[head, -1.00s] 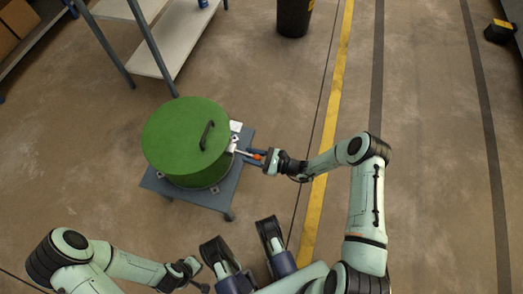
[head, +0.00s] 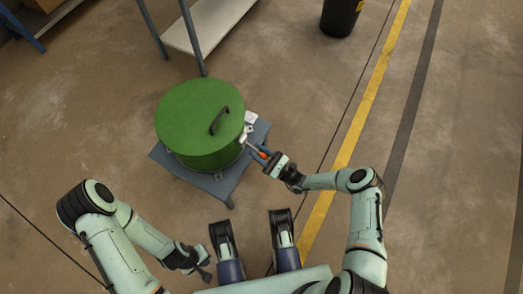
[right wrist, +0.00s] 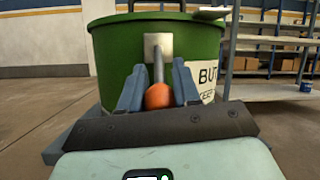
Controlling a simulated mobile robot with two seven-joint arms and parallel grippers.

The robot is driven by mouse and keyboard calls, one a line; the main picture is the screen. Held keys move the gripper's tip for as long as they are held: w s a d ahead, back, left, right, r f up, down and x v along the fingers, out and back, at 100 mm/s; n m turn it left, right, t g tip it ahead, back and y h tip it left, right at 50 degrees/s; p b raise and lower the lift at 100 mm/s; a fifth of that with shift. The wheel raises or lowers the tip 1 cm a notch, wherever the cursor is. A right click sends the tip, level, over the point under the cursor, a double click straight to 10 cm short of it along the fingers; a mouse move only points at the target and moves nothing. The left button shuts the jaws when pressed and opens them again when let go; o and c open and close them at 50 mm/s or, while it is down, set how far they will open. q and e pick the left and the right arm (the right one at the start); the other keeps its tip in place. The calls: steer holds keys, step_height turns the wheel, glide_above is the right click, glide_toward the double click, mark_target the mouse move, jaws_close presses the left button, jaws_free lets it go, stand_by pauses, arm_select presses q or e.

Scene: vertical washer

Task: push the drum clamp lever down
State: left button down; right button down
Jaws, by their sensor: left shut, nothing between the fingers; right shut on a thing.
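A green drum (head: 190,120) with a round lid and a black lid handle (head: 219,119) stands on a blue-grey platform (head: 222,187). The drum clamp lever (right wrist: 158,68) is a metal rod with an orange end (right wrist: 158,96), coming out from a pale plate on the drum's side. My right gripper (head: 264,156) is shut on the lever's orange end, which sits between its two blue-grey fingers in the right wrist view (right wrist: 158,88). How far down the lever is tilted is hard to tell. My left gripper (head: 203,268) is shut and empty, low in the head view, apart from the drum.
A shelf rack (head: 205,25) stands behind the drum, and a black bin (head: 340,17) is at the top. A yellow floor line (head: 360,115) runs to the right of the platform. The floor left of the drum is clear.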

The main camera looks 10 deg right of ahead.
arm_select(q)
steer(key=shift+s, duration=0.15)
arm_select(e)
steer(key=shift+w+a+f+y, duration=0.1)
steer(key=shift+y, duration=0.2)
steer(key=c, duration=0.9)
jaws_free()
arm_select(q)
steer(key=shift+w+d+r+t+p, duration=0.15)
steer(key=shift+w+r+p, duration=0.1)
steer(key=shift+w, duration=0.25)
steer(key=shift+w+r+t+p, duration=0.15)
steer(key=shift+w+p, duration=0.05)
steer(key=shift+w, duration=0.3)
arm_select(e)
steer(key=v, duration=1.3)
steer(key=shift+f, duration=0.25)
